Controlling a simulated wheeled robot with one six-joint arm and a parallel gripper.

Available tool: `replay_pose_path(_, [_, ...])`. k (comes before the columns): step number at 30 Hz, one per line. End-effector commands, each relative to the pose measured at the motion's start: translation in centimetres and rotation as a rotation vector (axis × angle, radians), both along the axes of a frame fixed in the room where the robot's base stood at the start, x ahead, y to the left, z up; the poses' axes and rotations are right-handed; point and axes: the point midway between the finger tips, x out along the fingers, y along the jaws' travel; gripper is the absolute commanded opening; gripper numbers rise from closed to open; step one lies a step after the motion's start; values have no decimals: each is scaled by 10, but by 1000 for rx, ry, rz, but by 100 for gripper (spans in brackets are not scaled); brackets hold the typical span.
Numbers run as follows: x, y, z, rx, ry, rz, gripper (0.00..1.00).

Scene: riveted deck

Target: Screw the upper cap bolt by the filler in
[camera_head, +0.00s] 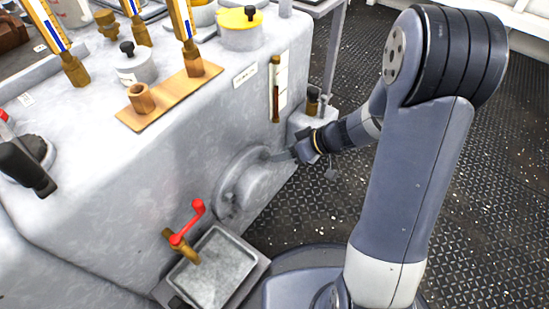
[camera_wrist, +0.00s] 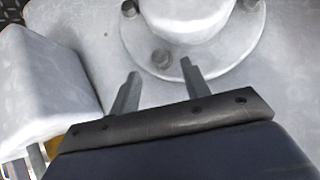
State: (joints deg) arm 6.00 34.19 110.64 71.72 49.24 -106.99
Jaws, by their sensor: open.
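A round grey flanged cap (camera_head: 254,187) sits on the side wall of the large grey tank (camera_head: 185,160). In the wrist view the cap's flange (camera_wrist: 215,75) carries dark bolt heads on its rim. I cannot tell which is the upper bolt by the filler. My gripper (camera_head: 283,155) is open at the cap's upper right side, and its two spread fingers show in the wrist view (camera_wrist: 160,68). Contact with the bolt is unclear.
A pale block (camera_wrist: 45,85) stands close to my gripper's left in the wrist view. A red-handled tap (camera_head: 187,225) hangs over a grey tray (camera_head: 222,262) below. A sight gauge (camera_head: 276,90) is above the cap. Dark riveted floor lies right.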

Motion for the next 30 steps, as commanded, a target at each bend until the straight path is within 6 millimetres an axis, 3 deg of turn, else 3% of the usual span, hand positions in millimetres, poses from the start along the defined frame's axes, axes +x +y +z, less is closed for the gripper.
replay_pose_path(1, [2,8,-10,0,1,4,45])
replay_pose_path(7, [10,26,-27,0,0,2,45])
replay_pose_path(20, [13,33,-32,1,-1,0,45])
replay_pose_path(30, [12,33,-32,1,-1,0,17])
